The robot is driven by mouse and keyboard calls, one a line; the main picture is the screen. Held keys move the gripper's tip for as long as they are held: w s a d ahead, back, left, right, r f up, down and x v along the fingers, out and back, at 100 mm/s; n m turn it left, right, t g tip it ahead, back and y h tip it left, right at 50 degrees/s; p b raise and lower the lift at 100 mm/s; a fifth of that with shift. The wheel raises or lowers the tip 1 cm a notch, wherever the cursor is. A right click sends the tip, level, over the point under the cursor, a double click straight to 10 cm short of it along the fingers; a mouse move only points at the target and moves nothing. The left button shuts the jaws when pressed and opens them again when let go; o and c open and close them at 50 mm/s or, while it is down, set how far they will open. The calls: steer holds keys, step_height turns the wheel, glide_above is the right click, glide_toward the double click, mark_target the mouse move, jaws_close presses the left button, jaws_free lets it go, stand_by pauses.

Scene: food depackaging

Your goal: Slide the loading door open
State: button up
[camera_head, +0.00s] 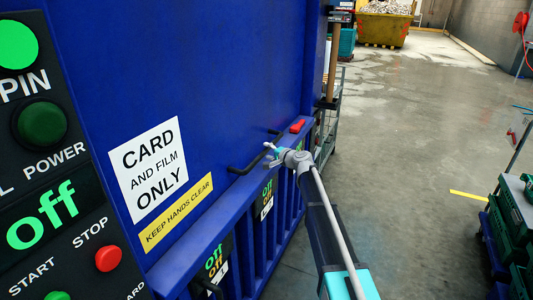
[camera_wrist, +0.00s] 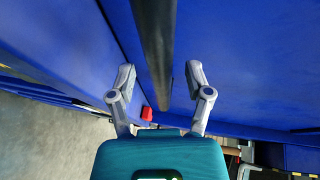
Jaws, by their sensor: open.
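The loading door looks to be the large blue panel (camera_head: 225,70) on the left of the head view, bearing a white "CARD AND FILM ONLY" sign (camera_head: 151,168). It appears closed. A black bar handle (camera_head: 243,169) sticks out near its lower edge. In the wrist view the handle is a dark bar (camera_wrist: 155,45) running down from the top. My gripper (camera_head: 272,153) is at the handle in the head view. In the wrist view my gripper (camera_wrist: 161,72) is open, one finger on each side of the bar, with gaps showing. I cannot tell how deep the bar sits between the fingers.
A red catch (camera_head: 297,126) sits on the ledge beyond the handle. A control panel (camera_head: 50,170) with buttons fills the left. Green crates (camera_head: 515,215) stand at the right. A yellow skip (camera_head: 384,28) is at the back. The grey floor between is mostly clear.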

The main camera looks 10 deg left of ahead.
steer(key=shift+w+a+f, duration=0.1)
steer(key=shift+w+a, duration=0.4)
steer(key=shift+a, duration=0.05)
jaws_close()
